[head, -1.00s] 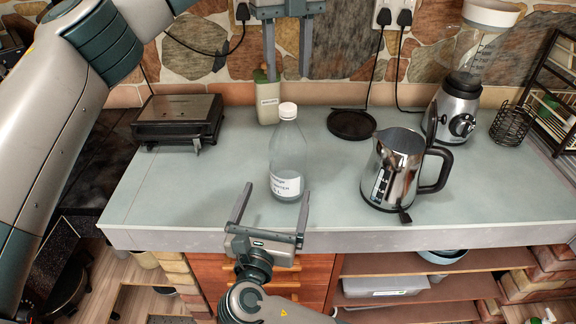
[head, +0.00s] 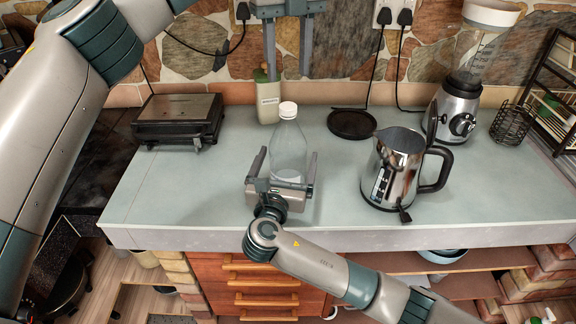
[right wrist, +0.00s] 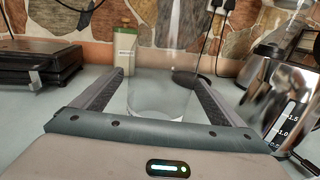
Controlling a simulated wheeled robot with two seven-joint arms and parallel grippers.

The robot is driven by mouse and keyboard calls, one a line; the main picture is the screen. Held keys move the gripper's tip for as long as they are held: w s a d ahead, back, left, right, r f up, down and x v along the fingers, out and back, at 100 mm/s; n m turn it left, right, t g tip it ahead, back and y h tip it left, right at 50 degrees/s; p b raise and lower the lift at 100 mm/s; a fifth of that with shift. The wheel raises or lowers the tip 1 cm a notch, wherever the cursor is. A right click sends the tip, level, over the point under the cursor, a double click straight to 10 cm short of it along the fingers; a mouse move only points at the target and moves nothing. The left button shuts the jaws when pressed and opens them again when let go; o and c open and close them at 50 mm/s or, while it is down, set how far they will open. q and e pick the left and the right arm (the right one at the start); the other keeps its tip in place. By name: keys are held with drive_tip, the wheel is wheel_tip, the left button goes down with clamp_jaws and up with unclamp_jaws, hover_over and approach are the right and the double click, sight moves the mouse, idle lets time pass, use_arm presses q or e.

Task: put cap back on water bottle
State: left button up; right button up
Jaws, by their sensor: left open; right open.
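The clear water bottle (head: 289,138) stands upright on the counter, and a white cap (head: 288,109) sits on its top. My right gripper (head: 288,154) is low over the counter, open, with a finger on each side of the bottle's lower body. In the right wrist view the bottle (right wrist: 160,98) stands between the open fingers, with a gap visible at each side; its top is out of frame. My left gripper (head: 288,76) hangs above the bottle in the head view, fingers pointing down, open and empty.
A metal kettle (head: 393,170) stands right of the bottle, with a dark round base (head: 352,124) behind it. The left front counter (head: 180,200) is clear.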

sight(288, 106)
drive_tip(key=shift+w+d, duration=0.25)
drive_tip(key=shift+w, duration=0.85)
drive_tip(key=shift+w+d, duration=0.2)
drive_tip(key=shift+w, duration=0.85)
drive_tip(key=shift+c, duration=0.3)
drive_tip(key=c, duration=2.1)
use_arm(q)
drive_tip(key=shift+n, duration=2.2)
drive_tip(key=shift+f, duration=0.1)
drive_tip(key=shift+f, duration=3.9)
drive_tip(key=c, duration=1.1)
